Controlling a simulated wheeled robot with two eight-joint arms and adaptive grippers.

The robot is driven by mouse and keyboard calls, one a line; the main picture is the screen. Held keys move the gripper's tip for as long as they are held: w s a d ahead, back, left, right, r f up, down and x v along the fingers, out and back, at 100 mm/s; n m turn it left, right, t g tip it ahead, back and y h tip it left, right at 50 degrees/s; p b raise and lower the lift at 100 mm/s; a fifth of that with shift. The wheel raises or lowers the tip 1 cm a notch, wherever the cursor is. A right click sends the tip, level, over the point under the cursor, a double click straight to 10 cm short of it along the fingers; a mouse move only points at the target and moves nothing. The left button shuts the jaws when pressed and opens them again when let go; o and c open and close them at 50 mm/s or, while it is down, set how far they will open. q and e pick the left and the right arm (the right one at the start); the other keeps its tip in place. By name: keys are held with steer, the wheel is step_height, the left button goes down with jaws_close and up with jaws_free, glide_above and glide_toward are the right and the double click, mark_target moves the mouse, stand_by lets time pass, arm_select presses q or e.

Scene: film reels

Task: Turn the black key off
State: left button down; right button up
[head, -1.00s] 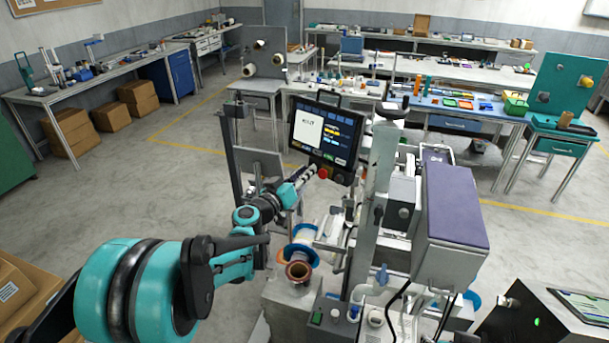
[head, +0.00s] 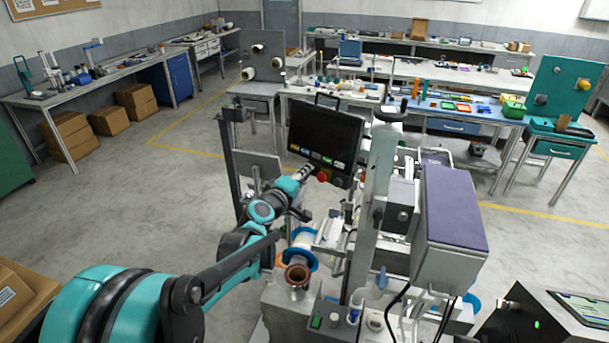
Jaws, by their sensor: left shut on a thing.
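My left gripper (head: 306,172) reaches in from the lower left to the bottom edge of the dark monitor panel (head: 327,132). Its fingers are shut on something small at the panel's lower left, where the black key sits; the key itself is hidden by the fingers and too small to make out. A red button (head: 322,178) is just right of the fingertips. The panel's screen is dark, with a row of small coloured labels along its bottom. My right gripper is not in view.
The machine's upright column (head: 378,185) and a grey box with a purple top (head: 453,205) stand right of the panel. A brown-and-blue spool (head: 297,273) lies below the gripper. Open floor (head: 130,190) is at the left.

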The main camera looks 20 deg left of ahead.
arm_select(q)
steer(key=shift+n+g, duration=0.3)
steer(key=shift+n, duration=0.9)
steer(key=c, duration=1.6)
jaws_free()
steer(key=shift+c, duration=0.2)
steer(key=v, duration=1.2)
